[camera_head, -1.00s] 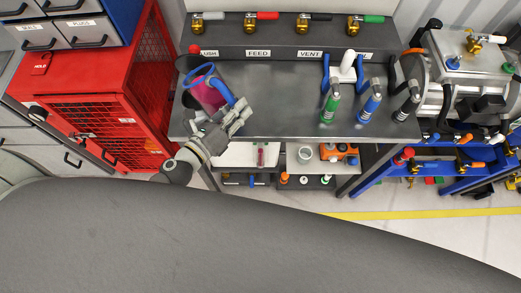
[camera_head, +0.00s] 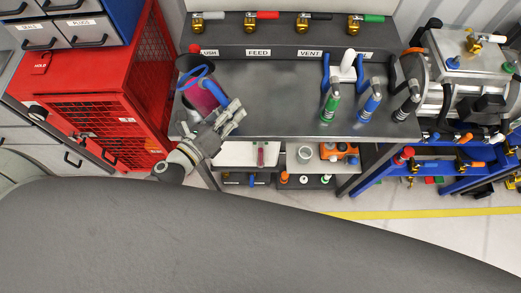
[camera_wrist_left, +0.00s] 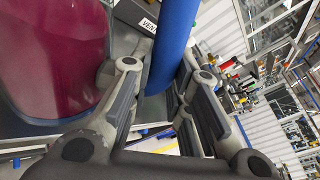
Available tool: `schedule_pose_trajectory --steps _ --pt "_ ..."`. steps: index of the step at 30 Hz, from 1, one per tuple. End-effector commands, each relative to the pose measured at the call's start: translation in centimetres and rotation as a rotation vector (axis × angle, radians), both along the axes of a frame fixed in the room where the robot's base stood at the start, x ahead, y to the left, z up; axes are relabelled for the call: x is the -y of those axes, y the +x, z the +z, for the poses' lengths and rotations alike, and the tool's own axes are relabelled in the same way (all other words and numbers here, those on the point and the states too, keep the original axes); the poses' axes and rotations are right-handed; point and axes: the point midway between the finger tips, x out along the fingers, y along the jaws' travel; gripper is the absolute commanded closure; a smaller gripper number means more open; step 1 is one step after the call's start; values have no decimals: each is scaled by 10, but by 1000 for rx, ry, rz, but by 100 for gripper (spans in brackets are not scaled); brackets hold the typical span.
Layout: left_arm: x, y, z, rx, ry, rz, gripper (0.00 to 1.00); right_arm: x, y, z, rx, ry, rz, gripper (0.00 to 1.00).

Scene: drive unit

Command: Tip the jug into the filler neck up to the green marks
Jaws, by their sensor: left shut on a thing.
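The jug (camera_head: 203,98) has a blue rim, a blue handle and magenta liquid inside. It is at the left end of the grey bench, leaning in the head view. My left gripper (camera_head: 230,112) is shut on its handle. In the left wrist view the handle (camera_wrist_left: 174,40) passes between the fingers (camera_wrist_left: 155,95), with the magenta jug wall (camera_wrist_left: 50,55) at left. I cannot tell whether the jug touches the bench. The grey drive unit (camera_head: 436,98) stands at the right. I cannot make out the filler neck or green marks. My right gripper is not in view.
A red mesh cabinet (camera_head: 95,100) stands left of the bench (camera_head: 275,95). Green, blue and black-handled tools (camera_head: 370,108) stand upright at the bench's right, by a white-topped holder (camera_head: 347,68). Valves line the back shelf (camera_head: 285,40). The bench middle is clear.

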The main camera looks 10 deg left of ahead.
Motion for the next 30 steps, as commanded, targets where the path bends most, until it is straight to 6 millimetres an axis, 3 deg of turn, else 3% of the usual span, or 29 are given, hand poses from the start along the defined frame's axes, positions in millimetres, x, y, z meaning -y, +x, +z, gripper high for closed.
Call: schedule_pose_trajectory --steps 30 --pt "15 16 3 6 1 0 100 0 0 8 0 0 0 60"
